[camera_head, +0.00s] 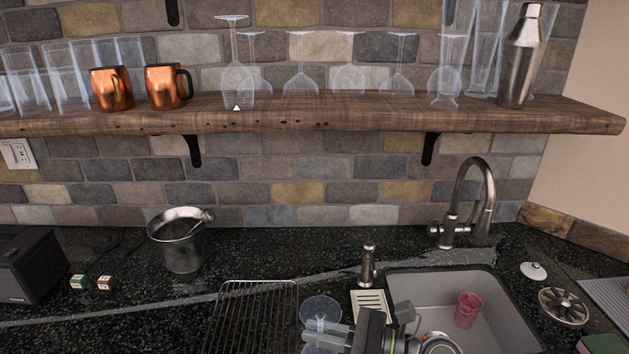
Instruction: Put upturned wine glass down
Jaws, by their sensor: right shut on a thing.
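A clear upturned wine glass (320,308) is at the bottom centre, its round foot uppermost. My right gripper (324,333) comes in from the lower right and is shut on this glass below the foot. The bowl is partly hidden by the gripper and cut off by the frame's lower edge. The glass is over the dark counter, between the wire rack and the sink. I cannot tell whether its rim touches the counter. My left gripper is not in view.
A soap dispenser (368,264) stands behind. Other upturned glasses and copper mugs (111,90) stand on the wooden shelf (330,118).

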